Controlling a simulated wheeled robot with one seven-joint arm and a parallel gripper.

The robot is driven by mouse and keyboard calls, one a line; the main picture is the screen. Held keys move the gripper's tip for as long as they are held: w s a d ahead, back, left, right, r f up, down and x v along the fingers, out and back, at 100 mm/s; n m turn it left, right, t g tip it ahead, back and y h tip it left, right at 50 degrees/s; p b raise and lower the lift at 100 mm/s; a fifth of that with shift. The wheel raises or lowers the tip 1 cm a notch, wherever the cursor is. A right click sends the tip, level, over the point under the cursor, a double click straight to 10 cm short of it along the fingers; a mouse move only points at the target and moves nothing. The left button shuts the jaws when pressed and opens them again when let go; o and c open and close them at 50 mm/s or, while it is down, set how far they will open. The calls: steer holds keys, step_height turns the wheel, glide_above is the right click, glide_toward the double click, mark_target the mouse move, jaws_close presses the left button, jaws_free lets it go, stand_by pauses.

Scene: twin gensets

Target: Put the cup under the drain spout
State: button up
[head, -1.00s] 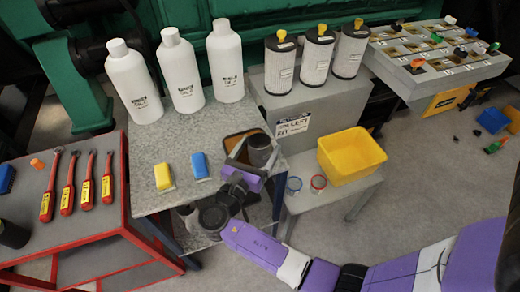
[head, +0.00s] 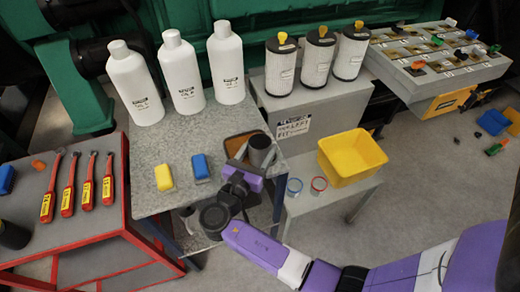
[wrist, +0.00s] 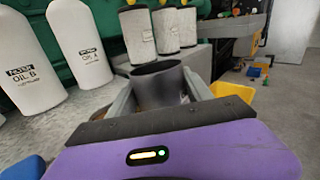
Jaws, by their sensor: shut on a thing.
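The cup is a dark grey, open-topped cylinder (head: 260,152), held upright between the two grey fingers of my gripper (head: 253,158). In the wrist view the cup (wrist: 158,85) stands between the fingers with its rim up. The cup is at the right end of the grey speckled table (head: 190,140), in front of and partly over a dark-edged tray with an orange-brown inside (head: 236,143). I cannot tell whether its base touches anything. I cannot make out a drain spout in either view.
White bottles (head: 184,75) stand along the table's back. A yellow block (head: 163,177) and a blue block (head: 200,166) lie at its front. Filters (head: 315,62) stand on a grey box at right.

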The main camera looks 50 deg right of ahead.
step_height(320, 180, up, 20)
steer(key=p, duration=0.1)
steer(key=shift+f, duration=0.15)
steer(key=shift+a, duration=0.1)
